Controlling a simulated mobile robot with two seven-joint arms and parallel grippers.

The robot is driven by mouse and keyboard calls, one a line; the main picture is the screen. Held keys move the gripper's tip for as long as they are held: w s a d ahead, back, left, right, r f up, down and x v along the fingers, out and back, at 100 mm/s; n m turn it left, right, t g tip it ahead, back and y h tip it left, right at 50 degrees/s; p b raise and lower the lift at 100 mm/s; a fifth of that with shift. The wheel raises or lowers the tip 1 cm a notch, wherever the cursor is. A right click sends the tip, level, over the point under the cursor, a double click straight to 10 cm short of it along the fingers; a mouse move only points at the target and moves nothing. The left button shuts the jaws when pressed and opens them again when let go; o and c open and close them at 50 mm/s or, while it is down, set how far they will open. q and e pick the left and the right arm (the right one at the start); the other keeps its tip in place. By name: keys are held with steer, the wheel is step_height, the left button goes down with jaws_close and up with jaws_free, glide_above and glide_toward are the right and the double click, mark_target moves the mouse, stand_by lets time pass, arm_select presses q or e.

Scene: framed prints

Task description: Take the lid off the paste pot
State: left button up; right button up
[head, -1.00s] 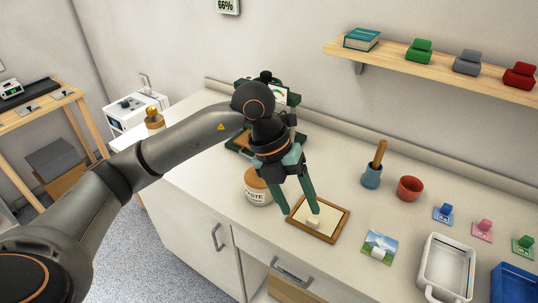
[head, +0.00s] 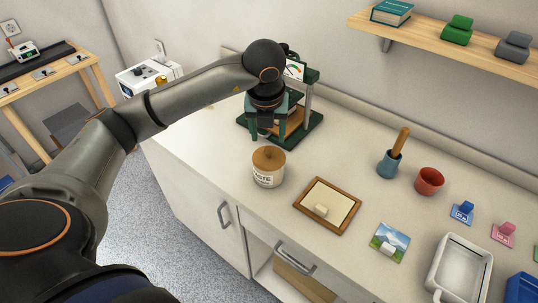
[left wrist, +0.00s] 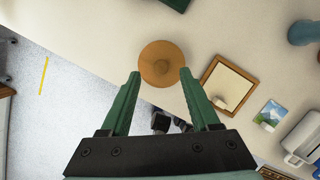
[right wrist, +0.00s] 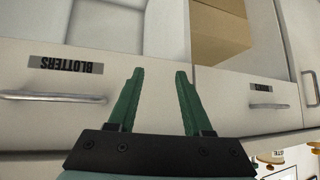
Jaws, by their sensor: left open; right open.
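The paste pot (head: 268,177) is a white jar with a "PASTE" label, standing upright on the counter near its front edge. In the left wrist view the lid (left wrist: 162,63) shows from above, just beyond and between the fingertips. My left gripper (head: 262,135) is open and empty, pointing down above and slightly behind the pot in the head view. My right gripper (right wrist: 158,78) is open and empty, in front of the cabinet drawers; it is out of the head view.
A wooden picture frame (head: 312,224) lies right of the pot with a small white block on it. A green press (head: 300,125) stands behind. A blue cup with a wooden-handled tool (head: 390,162), a red pot (head: 430,181) and a white tray (head: 487,263) are further right.

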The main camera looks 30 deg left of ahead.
mark_target(269, 148)
arm_select(q)
steer(key=x, duration=0.4)
steer(key=shift+s+d+f+p, duration=0.15)
steer(key=shift+d+f+p, duration=0.05)
steer(key=shift+f+p, duration=0.2)
jaws_close()
